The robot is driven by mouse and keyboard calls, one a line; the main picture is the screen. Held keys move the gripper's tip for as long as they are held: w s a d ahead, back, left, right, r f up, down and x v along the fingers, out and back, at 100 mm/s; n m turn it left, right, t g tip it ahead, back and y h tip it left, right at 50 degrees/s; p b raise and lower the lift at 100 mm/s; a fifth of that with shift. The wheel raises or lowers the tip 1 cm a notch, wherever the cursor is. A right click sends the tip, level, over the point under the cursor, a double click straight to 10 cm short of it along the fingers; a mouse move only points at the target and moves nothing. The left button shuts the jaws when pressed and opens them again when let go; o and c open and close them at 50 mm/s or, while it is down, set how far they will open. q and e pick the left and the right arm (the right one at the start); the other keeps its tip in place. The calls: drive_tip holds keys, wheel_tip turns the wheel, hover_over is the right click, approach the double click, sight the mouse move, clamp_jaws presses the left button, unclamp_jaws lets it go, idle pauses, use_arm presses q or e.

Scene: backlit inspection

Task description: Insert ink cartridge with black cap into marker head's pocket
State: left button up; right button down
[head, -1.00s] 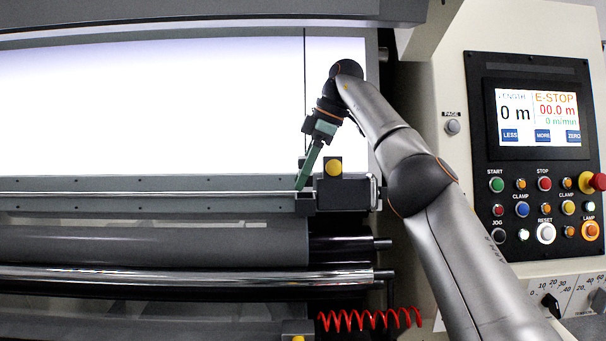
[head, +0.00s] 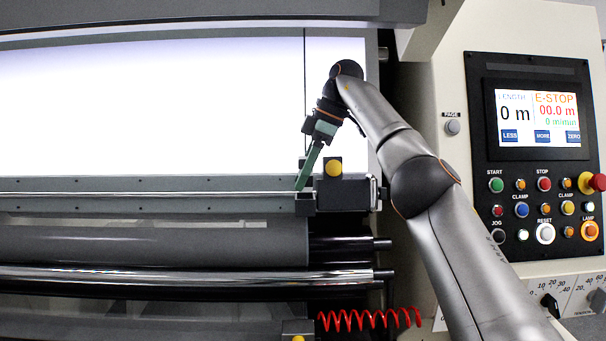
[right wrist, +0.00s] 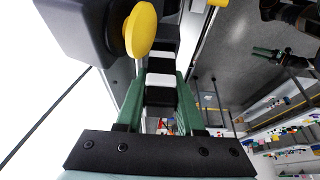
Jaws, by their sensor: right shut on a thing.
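The marker head (head: 343,192) is a dark box with a yellow knob, at the right end of the grey rail in the head view. Its knob and dark body also show at the upper left of the right wrist view (right wrist: 85,30). My right gripper (head: 301,186) reaches down with green fingers just left of the knob, tips at the small open pocket (head: 305,203). In the right wrist view its fingers (right wrist: 161,78) are shut on the ink cartridge (right wrist: 160,96), which shows black with a white band. Its far end and depth in the pocket are hidden. My left gripper (right wrist: 266,52) appears small at the upper right, jaws unclear.
The grey rail (head: 150,184) runs left below a bright backlit panel (head: 150,100). Rollers (head: 150,243) lie under it. A control panel (head: 535,170) with buttons and a screen stands at the right. A red coiled cable (head: 370,319) hangs below.

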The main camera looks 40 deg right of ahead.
drive_tip(key=shift+f+b, duration=0.85)
drive_tip(key=shift+f, duration=0.15)
drive_tip(key=shift+c, duration=2.2)
unclamp_jaws()
drive_tip(key=shift+r, duration=0.1)
drive_tip(key=p+v, duration=0.4)
drive_tip(key=v, duration=0.2)
drive_tip(key=shift+a, duration=0.1)
drive_tip(key=shift+s+d+r+p, duration=0.2)
drive_tip(key=shift+d+r+p, duration=0.15)
drive_tip(key=shift+r+p, duration=0.25)
drive_tip(key=shift+a, duration=0.1)
